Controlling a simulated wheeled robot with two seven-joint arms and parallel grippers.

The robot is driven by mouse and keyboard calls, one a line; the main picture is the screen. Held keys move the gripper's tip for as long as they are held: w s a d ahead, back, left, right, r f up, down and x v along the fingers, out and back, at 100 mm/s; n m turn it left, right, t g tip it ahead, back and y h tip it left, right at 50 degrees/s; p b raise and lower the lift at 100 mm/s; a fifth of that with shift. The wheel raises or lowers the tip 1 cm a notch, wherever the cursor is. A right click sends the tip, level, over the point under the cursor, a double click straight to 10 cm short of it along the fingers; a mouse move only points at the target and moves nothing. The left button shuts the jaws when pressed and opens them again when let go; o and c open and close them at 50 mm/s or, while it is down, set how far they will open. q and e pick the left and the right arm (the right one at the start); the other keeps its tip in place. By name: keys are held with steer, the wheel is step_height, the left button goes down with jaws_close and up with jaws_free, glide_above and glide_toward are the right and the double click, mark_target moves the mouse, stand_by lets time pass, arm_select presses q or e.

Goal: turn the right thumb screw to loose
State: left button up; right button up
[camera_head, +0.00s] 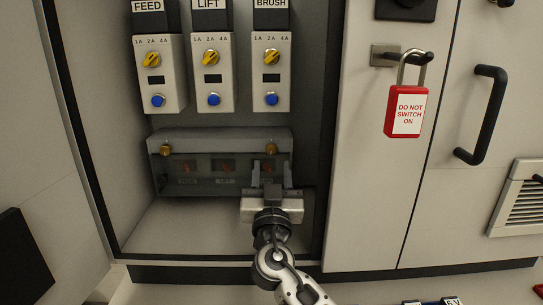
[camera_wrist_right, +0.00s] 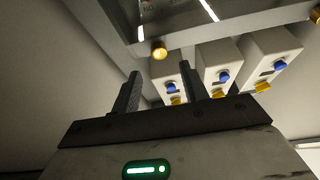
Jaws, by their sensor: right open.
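The right thumb screw (camera_head: 271,149) is a small brass knob at the upper right of the grey cover (camera_head: 220,136). It also shows in the right wrist view (camera_wrist_right: 159,50), just beyond the fingertips. The left thumb screw (camera_head: 165,150) is a matching knob at the cover's upper left. My right gripper (camera_head: 271,172) is open and empty, with its two fingers pointing up just below the right screw in the head view. The screw appears between the fingers' lines but apart from them. My left gripper is not in view.
Three modules with yellow knobs and blue buttons (camera_head: 213,99) hang above the cover. A cabinet wall stands close on the right, with a red padlock (camera_head: 406,112) and a black handle (camera_head: 482,115). The compartment floor (camera_head: 185,225) is clear at left.

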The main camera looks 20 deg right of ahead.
mark_target(271, 152)
steer(key=x, duration=0.3)
steer(key=f+x, duration=0.1)
steer(key=x, duration=0.1)
steer(key=shift+w+d+r+p, duration=0.1)
steer(key=shift+w+d+p, duration=0.05)
steer(key=shift+w+p, duration=0.15)
